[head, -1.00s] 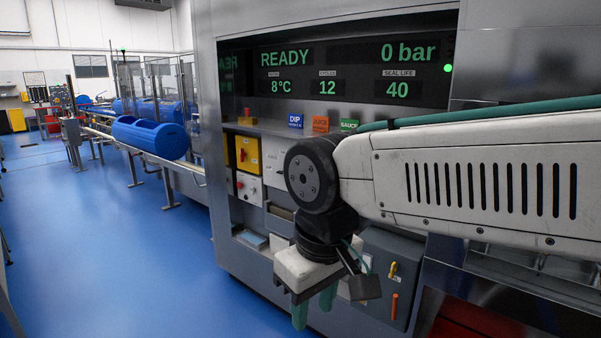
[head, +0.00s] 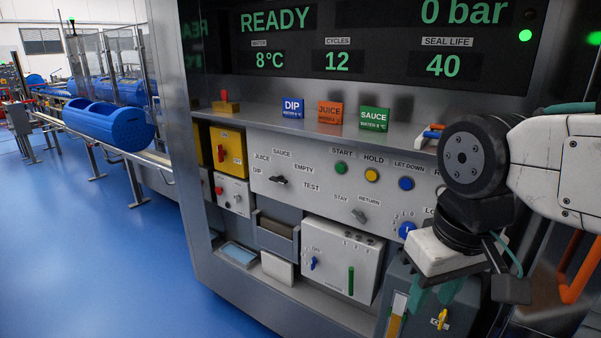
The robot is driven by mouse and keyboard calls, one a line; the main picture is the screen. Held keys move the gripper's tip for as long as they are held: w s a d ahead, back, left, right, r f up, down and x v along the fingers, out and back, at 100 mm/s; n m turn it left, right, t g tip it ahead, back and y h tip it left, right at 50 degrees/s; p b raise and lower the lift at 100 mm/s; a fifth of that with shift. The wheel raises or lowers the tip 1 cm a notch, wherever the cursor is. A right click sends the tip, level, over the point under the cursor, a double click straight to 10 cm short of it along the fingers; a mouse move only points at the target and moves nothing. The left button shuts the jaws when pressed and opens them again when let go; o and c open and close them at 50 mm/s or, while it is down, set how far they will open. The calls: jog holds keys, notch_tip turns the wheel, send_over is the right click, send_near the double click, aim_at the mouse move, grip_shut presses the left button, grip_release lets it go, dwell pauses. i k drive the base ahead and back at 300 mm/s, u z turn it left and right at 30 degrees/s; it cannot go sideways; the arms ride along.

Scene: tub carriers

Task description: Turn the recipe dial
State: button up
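The recipe dial (head: 278,181) is a small dark knob on the pale control panel (head: 310,205). The labels DIP, JUICE, SAUCE, EMPTY and TEST are spread around it. The knob lies roughly sideways; which label it points to is too small to tell. My gripper (head: 434,294) hangs at the lower right, fingers down, well to the right of the dial and lower in the picture. Its two green fingers stand apart with nothing seen between them. The dial is in plain view, and nothing touches it.
START (head: 340,168), HOLD (head: 371,175) and LET-DOWN (head: 406,183) buttons sit right of the dial, with the STAY/RETURN switch (head: 359,216) below. DIP (head: 293,108), JUICE (head: 330,114) and SAUCE (head: 374,119) cards stand on the ledge above. Open blue floor lies left.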

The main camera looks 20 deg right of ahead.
aim_at(280, 179)
jog(key=i, duration=0.95)
jog(key=u, duration=0.15)
